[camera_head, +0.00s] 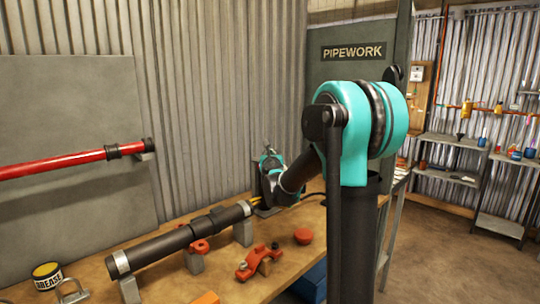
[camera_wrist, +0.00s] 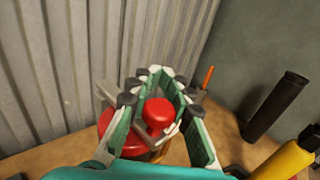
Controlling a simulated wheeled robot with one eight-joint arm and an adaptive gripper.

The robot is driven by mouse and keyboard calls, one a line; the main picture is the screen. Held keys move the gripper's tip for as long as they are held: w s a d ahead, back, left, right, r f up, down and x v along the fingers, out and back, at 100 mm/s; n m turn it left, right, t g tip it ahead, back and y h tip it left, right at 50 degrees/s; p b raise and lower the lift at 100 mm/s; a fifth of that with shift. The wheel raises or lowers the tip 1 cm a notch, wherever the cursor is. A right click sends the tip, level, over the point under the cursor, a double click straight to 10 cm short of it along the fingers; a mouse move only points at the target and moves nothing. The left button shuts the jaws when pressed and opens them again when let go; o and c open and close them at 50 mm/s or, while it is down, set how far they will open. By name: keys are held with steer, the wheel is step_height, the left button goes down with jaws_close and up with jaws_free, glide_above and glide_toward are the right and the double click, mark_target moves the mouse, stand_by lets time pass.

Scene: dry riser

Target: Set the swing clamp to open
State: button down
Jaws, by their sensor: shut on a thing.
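My gripper (camera_wrist: 156,74) reaches down over the far end of the bench; in the head view it shows small (camera_head: 269,160), partly covered by my arm. Its green fingers with dark joints close around a red rounded knob and a grey metal bar, which look like parts of the swing clamp (camera_wrist: 158,112). A wider red part lies below and left of the knob. The fingers and palm hide much of the clamp, so the exact contact and the clamp's setting cannot be made out.
On the wooden bench (camera_head: 140,252) lie a dark pipe (camera_head: 180,238) on grey supports, an orange coupling (camera_head: 257,262), a red cap (camera_head: 303,236) and a grease tin (camera_head: 47,276). A corrugated wall (camera_head: 215,100) stands close behind.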

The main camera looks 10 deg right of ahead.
steer(key=shift+w+d+n+g+y, duration=0.15)
steer(key=shift+w+n+g+y, duration=0.2)
steer(key=shift+w+n+y, duration=0.8)
steer(key=shift+w+d+n+g+y, duration=0.15)
steer(key=shift+w+n+g+y, duration=0.2)
steer(key=shift+n+y, duration=1.6)
steer(key=shift+w+d+n+g+y, duration=0.15)
steer(key=shift+w+n+g+y, duration=0.4)
steer(key=shift+y, duration=1.95)
steer(key=shift+w, duration=0.2)
steer(key=c, duration=1.4)
jaws_free()
steer(key=shift+s, duration=0.1)
steer(key=v, duration=1.1)
steer(key=shift+s+d+f, duration=0.15)
steer(key=shift+s+d, duration=0.1)
steer(key=shift+s, duration=0.05)
